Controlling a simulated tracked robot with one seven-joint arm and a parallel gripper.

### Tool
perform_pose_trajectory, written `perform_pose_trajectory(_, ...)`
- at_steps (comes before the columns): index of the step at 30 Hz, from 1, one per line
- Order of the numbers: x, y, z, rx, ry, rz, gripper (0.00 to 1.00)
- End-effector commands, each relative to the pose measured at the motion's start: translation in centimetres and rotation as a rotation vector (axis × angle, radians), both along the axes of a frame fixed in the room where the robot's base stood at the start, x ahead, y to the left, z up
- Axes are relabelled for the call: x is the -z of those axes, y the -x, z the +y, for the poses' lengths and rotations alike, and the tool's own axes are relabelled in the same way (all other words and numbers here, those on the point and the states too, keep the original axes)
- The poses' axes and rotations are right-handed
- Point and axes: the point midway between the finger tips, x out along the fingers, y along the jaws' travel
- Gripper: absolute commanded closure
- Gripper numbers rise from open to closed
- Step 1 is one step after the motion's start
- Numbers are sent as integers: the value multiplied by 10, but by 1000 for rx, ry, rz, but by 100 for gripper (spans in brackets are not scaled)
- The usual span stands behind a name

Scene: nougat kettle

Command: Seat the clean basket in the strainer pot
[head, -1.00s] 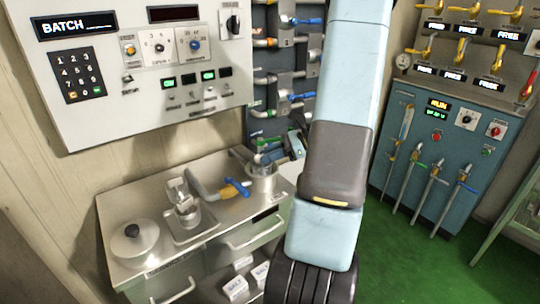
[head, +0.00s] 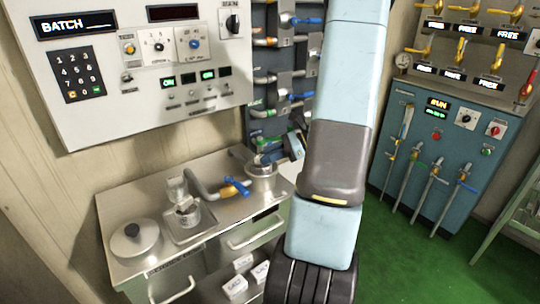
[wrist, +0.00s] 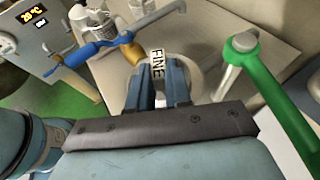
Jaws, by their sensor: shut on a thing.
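The strainer pot (head: 262,184) is a metal pot at the back right of the steel bench, beside a pipe with a blue-handled valve. My gripper (wrist: 160,92) has its two blue fingers closed on an upright white tag marked FINE (wrist: 157,63), which appears to be the basket's handle. A pale round shape, the pot or the basket, shows behind the fingers in the wrist view. In the head view my gripper is at the pot's mouth, partly behind my arm. The basket's body is mostly hidden, so I cannot tell how deep it sits.
The blue valve handle (head: 236,187) and its pipe stand close left of the pot. A green-handled lever (wrist: 265,75) is close right of my gripper in the wrist view. A lidded pot (head: 134,241) and a small metal vessel (head: 188,213) stand on the bench's left part.

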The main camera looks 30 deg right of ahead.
Motion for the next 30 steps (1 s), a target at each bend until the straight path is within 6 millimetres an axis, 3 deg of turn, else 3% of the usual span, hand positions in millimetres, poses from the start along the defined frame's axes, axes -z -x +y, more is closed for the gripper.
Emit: perform_pose_trajectory(30, 9, 0, 0, 0, 0, 0, 100)
